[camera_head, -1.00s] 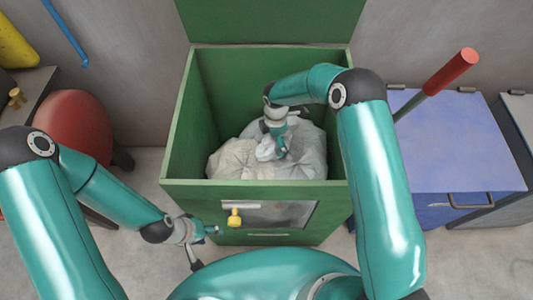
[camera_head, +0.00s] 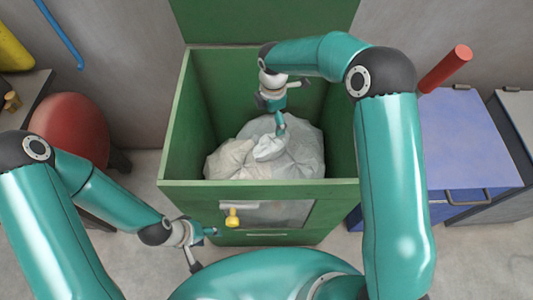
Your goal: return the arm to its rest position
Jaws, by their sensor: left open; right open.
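My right gripper (camera_head: 279,122) is open and empty above the pale bag (camera_head: 240,160) inside the green bin (camera_head: 174,120). Its fingers point down; whether a fingertip touches the bag cannot be told. My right arm reaches over the bin's right wall from the right. My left gripper (camera_head: 204,250) is open and empty, low in front of the bin's left front side. The bin's lid (camera_head: 262,20) stands raised at the back.
A blue chest (camera_head: 462,150) with a red-handled tool (camera_head: 446,69) stands at the right. A red round object (camera_head: 70,128) is at the left. Pale floor is clear between.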

